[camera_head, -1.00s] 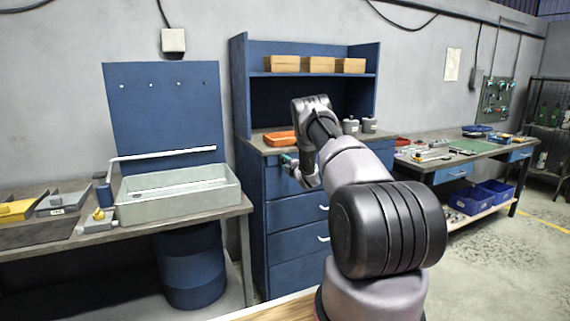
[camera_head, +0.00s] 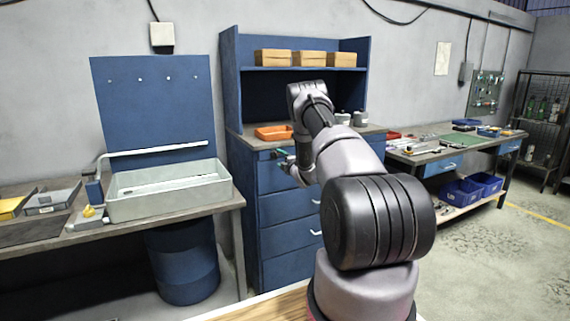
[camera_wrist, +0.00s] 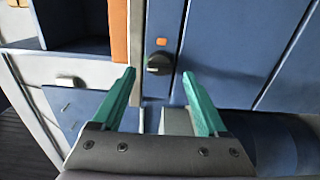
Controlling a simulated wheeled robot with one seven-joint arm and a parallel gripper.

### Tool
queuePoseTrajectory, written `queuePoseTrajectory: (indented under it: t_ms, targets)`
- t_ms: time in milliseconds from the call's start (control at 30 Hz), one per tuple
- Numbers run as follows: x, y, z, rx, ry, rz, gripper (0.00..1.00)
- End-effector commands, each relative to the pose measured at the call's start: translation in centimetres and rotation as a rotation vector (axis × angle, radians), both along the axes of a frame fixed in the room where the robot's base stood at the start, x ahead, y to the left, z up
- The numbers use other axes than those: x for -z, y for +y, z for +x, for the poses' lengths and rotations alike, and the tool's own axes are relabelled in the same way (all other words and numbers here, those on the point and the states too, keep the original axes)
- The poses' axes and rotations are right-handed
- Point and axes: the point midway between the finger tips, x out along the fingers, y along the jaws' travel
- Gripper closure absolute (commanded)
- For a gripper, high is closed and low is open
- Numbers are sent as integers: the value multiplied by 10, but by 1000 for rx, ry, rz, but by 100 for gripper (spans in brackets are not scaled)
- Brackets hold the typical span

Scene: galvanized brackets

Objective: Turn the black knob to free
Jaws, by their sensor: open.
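The black knob (camera_wrist: 158,64) sits on a blue panel in the wrist view, with a small orange mark (camera_wrist: 161,42) just above it. Its setting is too small to read. My gripper (camera_wrist: 158,74) is open, its two green fingers apart, and the knob appears between the fingertips. I see no contact, and the distance to the panel is hard to judge. In the head view my gripper (camera_head: 284,155) is at the front of the blue drawer cabinet (camera_head: 285,207), near its top left. The knob cannot be made out there.
An orange tray (camera_head: 273,132) lies on the cabinet top, close to my gripper. Grey canisters (camera_head: 359,118) stand farther right. A bench with a grey basin (camera_head: 170,192) is to the left. Another workbench (camera_head: 440,150) is to the right, with open floor in front.

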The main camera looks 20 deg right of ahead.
Motion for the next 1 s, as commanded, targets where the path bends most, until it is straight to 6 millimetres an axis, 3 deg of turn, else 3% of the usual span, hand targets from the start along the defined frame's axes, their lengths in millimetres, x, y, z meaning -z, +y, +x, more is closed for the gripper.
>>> queuePoseTrajectory:
  t_ms: [200, 400, 1000]
  targets:
    - [0, -2, -44, 2, 2, 3, 24]
    - [0, -2, -65, 1, 1, 1, 24]
    - [-5, -2, -66, 5, 2, 9, 24]
